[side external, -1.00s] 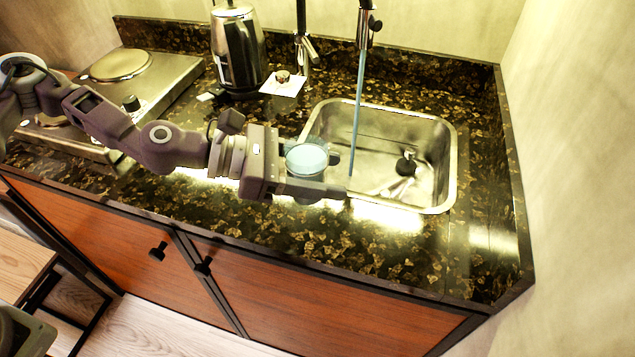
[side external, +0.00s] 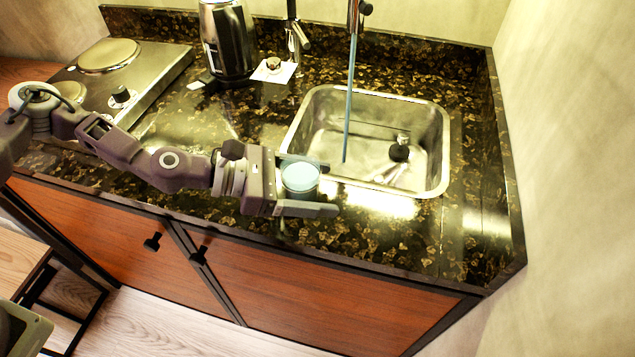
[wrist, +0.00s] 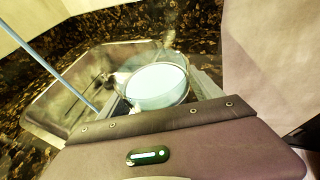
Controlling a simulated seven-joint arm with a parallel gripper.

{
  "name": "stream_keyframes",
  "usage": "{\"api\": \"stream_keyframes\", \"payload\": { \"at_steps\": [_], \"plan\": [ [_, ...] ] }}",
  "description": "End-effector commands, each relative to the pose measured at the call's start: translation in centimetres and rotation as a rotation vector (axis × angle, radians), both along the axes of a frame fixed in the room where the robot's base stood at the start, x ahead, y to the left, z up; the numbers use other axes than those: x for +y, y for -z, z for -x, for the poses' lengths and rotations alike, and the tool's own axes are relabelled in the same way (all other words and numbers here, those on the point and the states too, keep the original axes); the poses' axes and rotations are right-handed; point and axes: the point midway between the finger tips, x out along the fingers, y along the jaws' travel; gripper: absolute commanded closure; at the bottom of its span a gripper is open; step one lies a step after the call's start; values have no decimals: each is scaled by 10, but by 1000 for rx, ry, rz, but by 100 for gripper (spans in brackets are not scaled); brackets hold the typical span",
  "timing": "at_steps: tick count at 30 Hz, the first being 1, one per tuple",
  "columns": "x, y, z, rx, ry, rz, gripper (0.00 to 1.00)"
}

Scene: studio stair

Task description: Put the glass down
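The glass (side external: 300,182) is clear, upright and holds pale blue liquid. It sits between the two fingers of my gripper (side external: 308,185) in the side external view, over the front strip of the counter, just front-left of the sink. My gripper is shut on the glass, one finger on each side. The wrist view shows the glass (wrist: 157,86) in front of the palm, its liquid surface nearly level. The lower finger hides its base, so I cannot tell whether it touches the counter.
The sink (side external: 440,165) lies behind and right, with a thin blue stream (side external: 349,100) falling into it from the tap (side external: 354,18). A kettle (side external: 226,45) and hotplate (side external: 150,75) stand back left. The dark counter (side external: 400,238) is clear in front of the sink.

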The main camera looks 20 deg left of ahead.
Motion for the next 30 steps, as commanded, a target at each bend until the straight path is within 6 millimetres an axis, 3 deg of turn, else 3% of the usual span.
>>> {"api": "stream_keyframes", "payload": {
  "at_steps": [11,24,30],
  "plan": [
    [2,-4,1,-1,0,0,23],
    [84,-36,34,-1,-2,0,23],
    [103,-43,42,-1,-1,1,23]
  ]
}}
